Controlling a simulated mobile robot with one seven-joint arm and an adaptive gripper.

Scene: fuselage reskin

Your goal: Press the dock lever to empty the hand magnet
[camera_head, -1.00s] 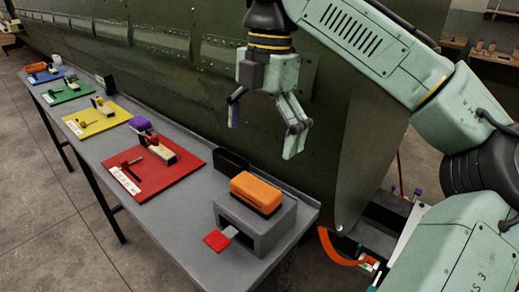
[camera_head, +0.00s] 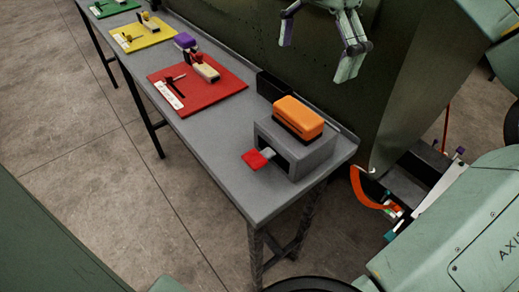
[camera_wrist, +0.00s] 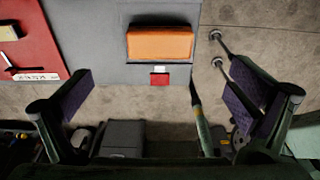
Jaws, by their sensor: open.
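The dock is a grey box (camera_head: 306,158) near the right end of the long grey table. An orange block with a dark underside, likely the hand magnet (camera_head: 298,116), sits on top of it. A red lever pad (camera_head: 256,160) on a light arm sticks out of the dock's front. In the wrist view the orange block (camera_wrist: 160,43) and the red lever pad (camera_wrist: 159,79) show between the fingers, farther off. My gripper (camera_head: 318,45) is open and empty, in the air above and behind the dock; its top is cut off by the head view's edge.
A red board (camera_head: 197,90) with a purple-topped tool lies left of the dock. A yellow board (camera_head: 141,34) and a green board (camera_head: 113,7) lie farther along the table (camera_head: 222,140). The dark green fuselage panel (camera_head: 230,30) stands behind. The tabletop before the lever is clear.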

